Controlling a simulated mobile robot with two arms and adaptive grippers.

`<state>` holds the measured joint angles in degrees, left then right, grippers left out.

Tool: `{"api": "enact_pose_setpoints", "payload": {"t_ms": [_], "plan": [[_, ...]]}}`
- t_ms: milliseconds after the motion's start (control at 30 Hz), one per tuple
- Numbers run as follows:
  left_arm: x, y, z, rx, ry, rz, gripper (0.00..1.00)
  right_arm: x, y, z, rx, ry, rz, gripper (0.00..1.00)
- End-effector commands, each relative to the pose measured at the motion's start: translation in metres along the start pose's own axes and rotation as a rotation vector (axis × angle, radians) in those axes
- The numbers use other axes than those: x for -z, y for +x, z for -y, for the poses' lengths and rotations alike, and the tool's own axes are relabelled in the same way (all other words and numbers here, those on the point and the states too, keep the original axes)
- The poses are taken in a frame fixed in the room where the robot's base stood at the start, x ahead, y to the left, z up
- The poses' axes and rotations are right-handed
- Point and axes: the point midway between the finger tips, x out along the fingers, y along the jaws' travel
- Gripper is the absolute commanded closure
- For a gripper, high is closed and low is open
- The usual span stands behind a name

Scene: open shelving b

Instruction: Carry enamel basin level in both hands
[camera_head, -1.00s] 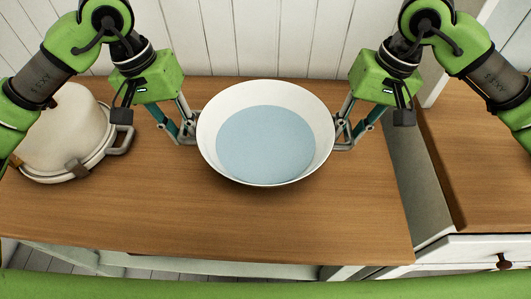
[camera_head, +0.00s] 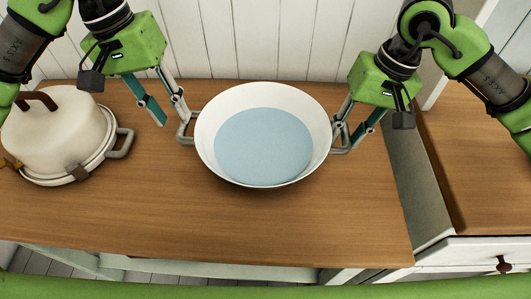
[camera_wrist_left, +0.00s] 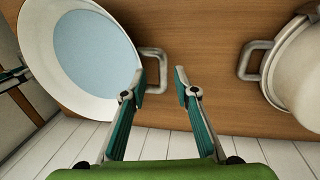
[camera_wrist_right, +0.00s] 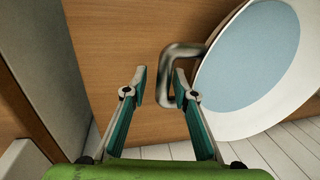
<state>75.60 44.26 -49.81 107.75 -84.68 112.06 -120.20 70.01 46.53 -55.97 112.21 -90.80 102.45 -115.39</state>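The white enamel basin (camera_head: 203,150), with a flat pale blue area inside, stands on the wooden counter (camera_head: 230,225). I cannot tell whether the blue is liquid. Its grey left handle (camera_head: 183,130) is visible; its right handle (camera_head: 342,150) is partly hidden by my right gripper. My left gripper (camera_head: 173,122) is open, beside the left handle; in the left wrist view (camera_wrist_left: 165,78) one fingertip overlaps the handle and the gap is empty. My right gripper (camera_head: 345,138) is open at the right handle; in the right wrist view (camera_wrist_right: 160,80) one finger overlaps that handle.
A cream lidded pot (camera_head: 55,140) with side handles stands on the counter at the left, near my left gripper. A gap separates this counter from another wooden surface (camera_head: 475,170) at the right. The front of the counter is clear. White planks form the back wall (camera_head: 250,40).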

Motion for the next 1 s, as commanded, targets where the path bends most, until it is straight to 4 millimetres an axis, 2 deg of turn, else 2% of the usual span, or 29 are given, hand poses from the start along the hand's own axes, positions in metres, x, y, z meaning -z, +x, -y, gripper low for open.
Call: {"api": "enact_pose_setpoints", "payload": {"t_ms": [167, 267, 700, 833, 1000], "plan": [[0.000, -0.011, 0.001, 0.001, -0.001, 0.001, 0.72, 0.000, -0.003, 0.001, 0.002, -0.001, -0.002, 0.72], [0.000, -0.011, 0.001, 0.001, -0.001, 0.002, 0.72, 0.001, -0.013, 0.000, 0.001, 0.000, -0.003, 0.72], [0.000, -0.011, 0.001, 0.003, -0.001, 0.002, 0.72, 0.001, -0.100, 0.000, 0.002, -0.001, -0.003, 0.72], [0.000, -0.011, 0.001, 0.003, -0.002, 0.002, 0.72, 0.001, -0.114, -0.001, 0.001, 0.000, 0.000, 0.72], [0.000, -0.011, 0.001, 0.003, -0.002, 0.002, 0.72, 0.000, -0.120, -0.001, 0.001, 0.000, 0.000, 0.72]]}}
